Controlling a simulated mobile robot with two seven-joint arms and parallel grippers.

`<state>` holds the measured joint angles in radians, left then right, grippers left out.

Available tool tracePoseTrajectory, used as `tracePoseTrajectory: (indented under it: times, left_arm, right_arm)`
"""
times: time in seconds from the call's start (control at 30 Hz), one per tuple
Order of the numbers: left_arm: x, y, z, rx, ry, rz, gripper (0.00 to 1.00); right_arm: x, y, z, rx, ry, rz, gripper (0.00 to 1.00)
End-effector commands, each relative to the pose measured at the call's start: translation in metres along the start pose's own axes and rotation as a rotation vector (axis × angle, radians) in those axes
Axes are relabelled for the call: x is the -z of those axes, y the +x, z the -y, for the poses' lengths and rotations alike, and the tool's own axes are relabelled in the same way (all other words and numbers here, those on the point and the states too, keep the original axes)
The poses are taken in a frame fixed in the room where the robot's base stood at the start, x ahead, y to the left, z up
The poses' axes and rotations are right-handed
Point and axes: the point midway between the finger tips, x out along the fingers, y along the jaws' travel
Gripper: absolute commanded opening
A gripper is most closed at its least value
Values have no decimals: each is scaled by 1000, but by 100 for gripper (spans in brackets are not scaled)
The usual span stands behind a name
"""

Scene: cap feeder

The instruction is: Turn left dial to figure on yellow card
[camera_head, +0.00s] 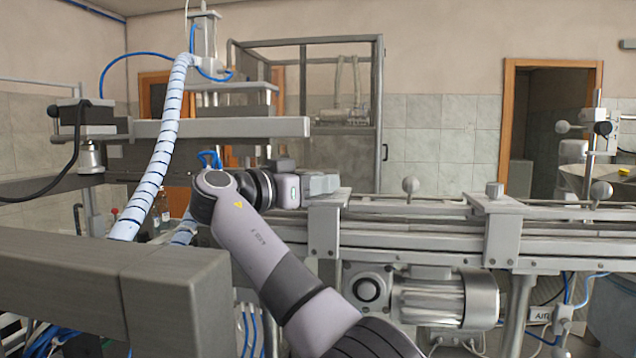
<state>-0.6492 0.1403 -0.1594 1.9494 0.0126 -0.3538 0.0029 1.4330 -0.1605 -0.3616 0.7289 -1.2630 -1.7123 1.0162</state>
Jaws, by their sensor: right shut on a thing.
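My right arm rises from the bottom middle, and its wrist bends to the right at the left end of the conveyor. My right gripper (320,184) is beside the grey bracket (328,222) there. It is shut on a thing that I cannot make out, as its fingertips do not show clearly. I cannot pick out the left dial; it may be hidden behind my wrist or gripper. A small yellow patch (623,171) shows at the far right edge, too small to tell whether it is the yellow card. My left gripper is not in view.
The conveyor (560,214) runs right from my gripper, with round knobs (410,185) along it and a motor (445,300) below. A grey beam (60,275) fills the lower left. A striped white hose (160,150) hangs at left. A framed cage (378,110) stands behind.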

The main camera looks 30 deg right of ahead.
Motion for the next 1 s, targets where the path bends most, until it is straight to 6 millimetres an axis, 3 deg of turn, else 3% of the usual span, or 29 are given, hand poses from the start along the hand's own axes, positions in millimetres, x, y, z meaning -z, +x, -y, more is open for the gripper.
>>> tracePoseTrajectory:
  times: [0.27, 0.3, 0.37, 0.7, 1.0]
  left_arm:
    - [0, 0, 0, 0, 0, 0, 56]
    - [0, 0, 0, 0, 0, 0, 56]
    - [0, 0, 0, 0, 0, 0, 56]
    - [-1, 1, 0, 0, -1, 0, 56]
    - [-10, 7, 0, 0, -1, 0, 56]
  right_arm:
    - [-3, 0, 0, -2, -3, 8, 0]
    - [-3, 0, 0, -2, -3, 8, 37]
    - [-2, 0, 0, -2, -2, 7, 56]
    - [-1, -3, 0, 1, 0, 3, 56]
    - [-2, -48, 0, 3, -1, 4, 56]
